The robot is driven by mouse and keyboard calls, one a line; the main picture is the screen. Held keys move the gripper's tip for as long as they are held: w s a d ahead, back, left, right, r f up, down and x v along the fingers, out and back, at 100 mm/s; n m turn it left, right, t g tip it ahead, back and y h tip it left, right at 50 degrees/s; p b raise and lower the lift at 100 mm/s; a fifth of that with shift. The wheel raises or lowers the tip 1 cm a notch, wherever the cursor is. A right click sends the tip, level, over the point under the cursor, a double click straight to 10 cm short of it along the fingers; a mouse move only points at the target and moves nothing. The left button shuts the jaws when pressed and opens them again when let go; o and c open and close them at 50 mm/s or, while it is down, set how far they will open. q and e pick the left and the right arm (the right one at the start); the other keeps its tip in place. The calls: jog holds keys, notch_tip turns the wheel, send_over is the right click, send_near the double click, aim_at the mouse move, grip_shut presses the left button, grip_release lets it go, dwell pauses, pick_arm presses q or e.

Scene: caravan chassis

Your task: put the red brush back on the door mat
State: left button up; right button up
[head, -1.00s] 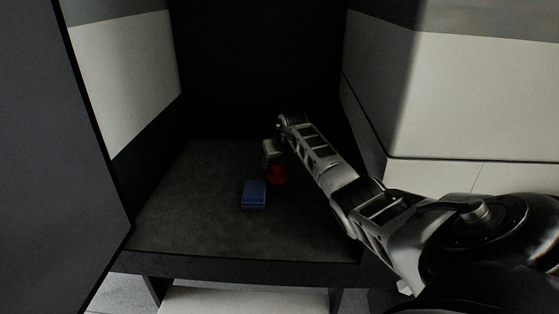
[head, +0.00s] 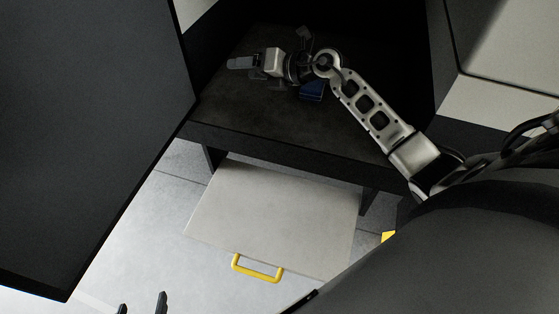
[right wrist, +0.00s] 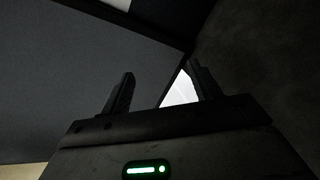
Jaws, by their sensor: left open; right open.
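I cannot make out the red brush in either view now; the right arm covers part of the dark platform (head: 240,105). My right gripper (head: 245,62) is over the left part of this platform, pointing left. In the right wrist view its two fingers (right wrist: 158,88) are apart with nothing between them. My left gripper (head: 141,304) shows only as two dark, separated fingertips at the bottom left edge; it is open, with nothing visible between them. I cannot identify a door mat with certainty.
A dark door panel (head: 85,140) stands at left. Below the platform is a light grey plate (head: 275,210) with a yellow handle (head: 257,269). Pale floor (head: 150,225) lies open left of it.

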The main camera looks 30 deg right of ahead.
jog(key=s+a+r+m+t+y, duration=0.4)
jog(key=s+a+r+m, duration=0.15)
jog(key=s+a, duration=0.3)
jog(key=s+a+f+m+g+h, duration=0.1)
jog(key=s+f+m+g+h, duration=0.2)
jog(key=s+f+m, duration=0.7)
jog(key=s+f+m+g+h, duration=0.3)
jog(key=s+f+m+h, duration=0.3)
jog(key=s+f+m, duration=0.4)
notch_tip(320, 180, down, 6)
jog(key=m, duration=0.5)
jog(key=shift+a, duration=0.4)
